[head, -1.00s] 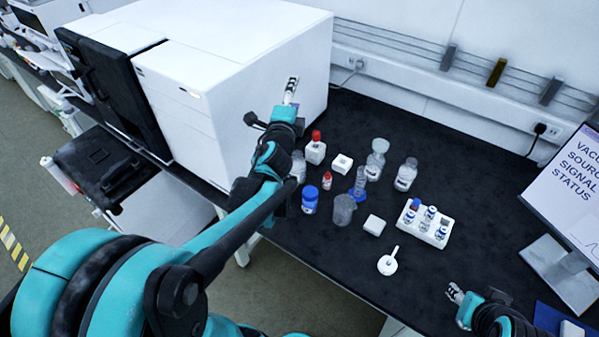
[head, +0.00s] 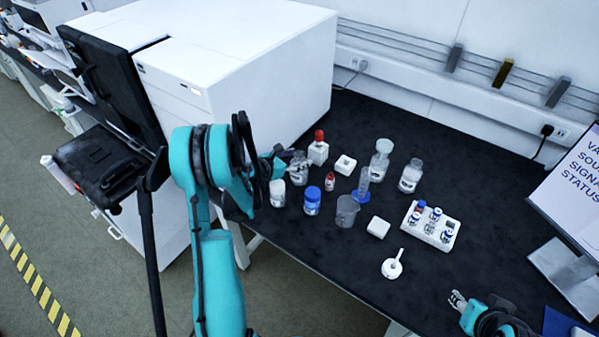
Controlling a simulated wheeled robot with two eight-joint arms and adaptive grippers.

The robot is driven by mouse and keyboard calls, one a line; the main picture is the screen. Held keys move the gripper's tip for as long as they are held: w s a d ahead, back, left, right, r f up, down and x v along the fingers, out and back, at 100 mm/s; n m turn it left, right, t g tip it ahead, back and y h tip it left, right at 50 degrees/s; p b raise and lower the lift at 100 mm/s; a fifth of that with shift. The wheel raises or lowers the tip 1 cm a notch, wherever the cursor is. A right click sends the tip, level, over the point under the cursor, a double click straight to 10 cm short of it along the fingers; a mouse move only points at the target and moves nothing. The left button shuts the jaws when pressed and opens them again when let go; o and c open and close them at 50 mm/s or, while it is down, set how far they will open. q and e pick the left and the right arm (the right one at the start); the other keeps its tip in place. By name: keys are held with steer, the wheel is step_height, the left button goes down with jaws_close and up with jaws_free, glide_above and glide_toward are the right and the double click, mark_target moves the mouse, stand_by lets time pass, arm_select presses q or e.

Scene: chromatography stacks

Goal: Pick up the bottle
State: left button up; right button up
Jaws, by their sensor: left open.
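Several bottles stand upright on the dark bench, and I cannot tell which one the task means. A clear glass bottle (head: 299,168) stands right by my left gripper (head: 291,154), which is open; whether they touch is unclear. Near it are a white bottle with a red cap (head: 318,150), a small red-and-white bottle (head: 329,182), a blue-capped bottle (head: 312,202) and a white-topped jar (head: 277,193). Two more clear bottles stand farther right, one here (head: 381,160) and one here (head: 411,176). My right gripper (head: 457,299) is at the bench's front right, away from the bottles; its jaw opening is unclear.
A large white instrument (head: 260,70) stands just behind and left of the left gripper. A beaker (head: 347,211), a blue-based cylinder (head: 362,186), white blocks, a white vial rack (head: 432,238) and a tilted sign (head: 570,185) share the bench. The back right of the bench is clear.

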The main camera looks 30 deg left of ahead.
arm_select(q)
steer(key=b+x, duration=0.1)
steer(key=x, duration=0.4)
steer(key=shift+b, duration=0.35)
jaws_close()
steer(key=shift+s, duration=0.1)
